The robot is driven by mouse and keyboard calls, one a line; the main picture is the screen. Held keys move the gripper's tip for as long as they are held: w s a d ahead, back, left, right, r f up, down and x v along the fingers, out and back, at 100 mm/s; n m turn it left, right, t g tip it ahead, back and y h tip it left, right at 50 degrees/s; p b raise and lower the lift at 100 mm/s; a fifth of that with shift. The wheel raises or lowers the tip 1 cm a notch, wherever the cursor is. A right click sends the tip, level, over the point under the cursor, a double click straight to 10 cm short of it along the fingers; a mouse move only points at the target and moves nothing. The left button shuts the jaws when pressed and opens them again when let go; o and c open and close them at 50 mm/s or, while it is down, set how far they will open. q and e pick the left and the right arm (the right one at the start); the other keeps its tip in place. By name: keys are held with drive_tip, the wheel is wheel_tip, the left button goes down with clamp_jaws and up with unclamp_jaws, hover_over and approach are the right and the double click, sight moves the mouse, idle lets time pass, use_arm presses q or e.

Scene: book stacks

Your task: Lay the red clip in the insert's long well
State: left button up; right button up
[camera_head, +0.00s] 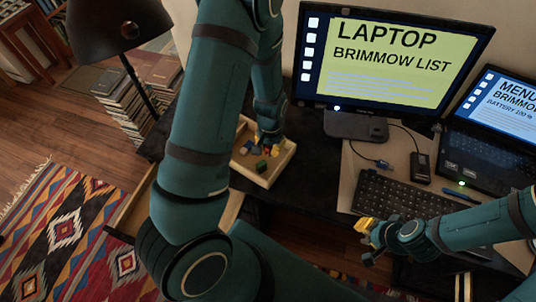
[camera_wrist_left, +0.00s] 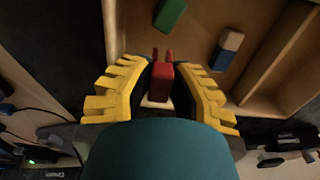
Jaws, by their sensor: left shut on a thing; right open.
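The red clip (camera_wrist_left: 162,82) is between the yellow fingers of my left gripper (camera_wrist_left: 163,84) in the left wrist view; the gripper is shut on it. A pale piece shows just below the clip. In the head view my left gripper (camera_head: 266,146) is over the wooden insert (camera_head: 269,182). The insert's wooden dividers (camera_wrist_left: 262,70) show at the right of the wrist view. Which compartment is the long well I cannot tell. My right gripper (camera_head: 368,228), with yellow fingers, is open and empty near the desk's front edge.
A monitor (camera_head: 390,60), keyboard (camera_head: 403,195) and laptop (camera_head: 490,135) stand right of the insert. A black lamp (camera_head: 110,28) stands at the left.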

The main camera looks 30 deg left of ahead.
sight(270, 160)
use_arm(q)
drive_tip(key=shift+f+b, duration=0.35)
drive_tip(key=shift+f, duration=1.9)
drive_tip(key=shift+f, duration=0.2)
drive_tip(key=o, duration=0.7)
drive_tip(key=shift+o, duration=0.2)
drive_tip(key=shift+r, duration=0.15)
